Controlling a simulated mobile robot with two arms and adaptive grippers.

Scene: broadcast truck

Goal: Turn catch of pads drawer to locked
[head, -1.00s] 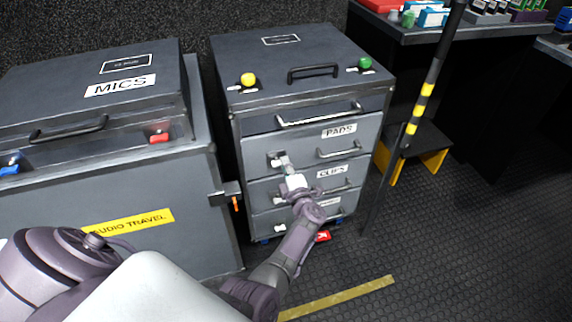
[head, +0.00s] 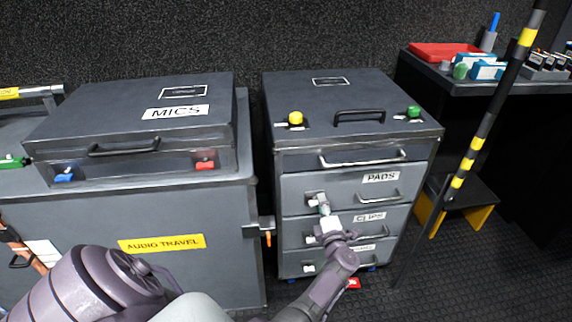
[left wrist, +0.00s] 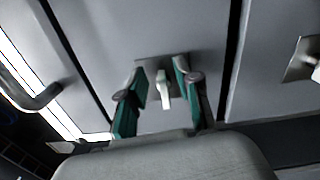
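The pads drawer (head: 340,187) is the grey drawer labelled PADS in the right cabinet, and it sits flush. Its catch (head: 313,203) is a small pale lever on a metal plate at the drawer's left side. My left gripper (head: 325,211) is in front of this catch and partly covers it. In the left wrist view, the catch lever (left wrist: 163,90) stands between the two green-padded fingers of my left gripper (left wrist: 162,92). The fingers are apart, with gaps visible on both sides of the lever. My right gripper is out of view.
The clips drawer (head: 300,229) and another drawer lie below, with similar catches. A grey case labelled MICS (head: 190,95) stands to the left. A black and yellow striped pole (head: 478,140) rises at the right. A bench with a red tray (head: 440,51) stands behind it.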

